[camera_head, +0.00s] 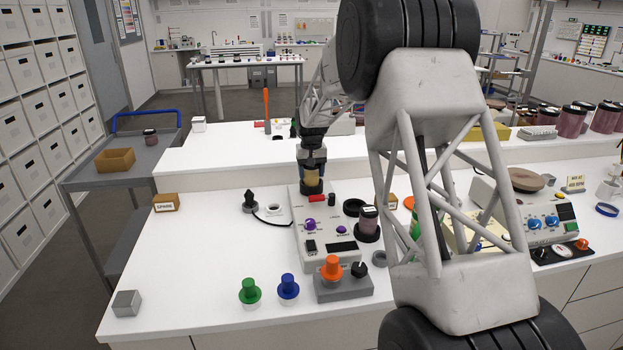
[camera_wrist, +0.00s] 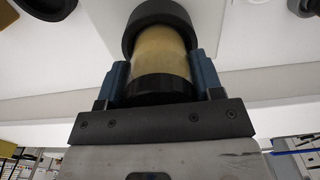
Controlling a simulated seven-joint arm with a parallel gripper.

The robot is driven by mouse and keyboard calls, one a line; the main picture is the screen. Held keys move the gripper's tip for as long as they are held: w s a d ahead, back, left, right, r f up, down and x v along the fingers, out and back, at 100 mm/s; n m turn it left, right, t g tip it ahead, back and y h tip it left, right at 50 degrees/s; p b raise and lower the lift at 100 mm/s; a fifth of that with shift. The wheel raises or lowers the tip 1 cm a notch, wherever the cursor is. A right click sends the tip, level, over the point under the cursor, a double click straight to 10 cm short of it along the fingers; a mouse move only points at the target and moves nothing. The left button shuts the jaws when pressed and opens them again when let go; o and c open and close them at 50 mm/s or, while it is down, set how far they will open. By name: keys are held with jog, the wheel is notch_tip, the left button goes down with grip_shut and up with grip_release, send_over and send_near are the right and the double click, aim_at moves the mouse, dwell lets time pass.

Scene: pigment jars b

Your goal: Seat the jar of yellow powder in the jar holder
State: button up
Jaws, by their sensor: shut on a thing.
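My gripper (camera_head: 312,170) points down over the back end of the white-grey device with knobs. It is shut on the jar of yellow powder (camera_head: 312,181), which looks upright. In the wrist view the jar (camera_wrist: 160,55) sits between the two blue fingers, with a black end close to the palm. Its far end meets a wider black ring (camera_wrist: 158,14), which looks like the jar holder. I cannot tell how deep the jar sits in it. In the head view the jar's foot is small and partly hidden.
The device (camera_head: 325,240) carries purple knobs and a red switch. To its right are an empty-looking black ring (camera_head: 354,207) and a purple-powder jar (camera_head: 369,220) in a dark base. Green (camera_head: 249,291), blue (camera_head: 288,288) and orange (camera_head: 332,267) knobs stand in front. The left bench front is mostly clear.

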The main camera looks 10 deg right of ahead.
jog(key=shift+r, duration=0.3)
dwell(0.6)
jog(key=shift+r, duration=1.3)
jog(key=s+d, duration=0.3)
jog(key=d, duration=0.4)
jog(key=s+d, duration=0.4)
jog(key=d, duration=0.2)
jog(key=shift+s+d+f, duration=0.25)
jog(key=shift+d+f, duration=0.05)
jog(key=shift+d, duration=0.1)
jog(key=shift+f, duration=2.85)
jog(key=shift+f, duration=1.25)
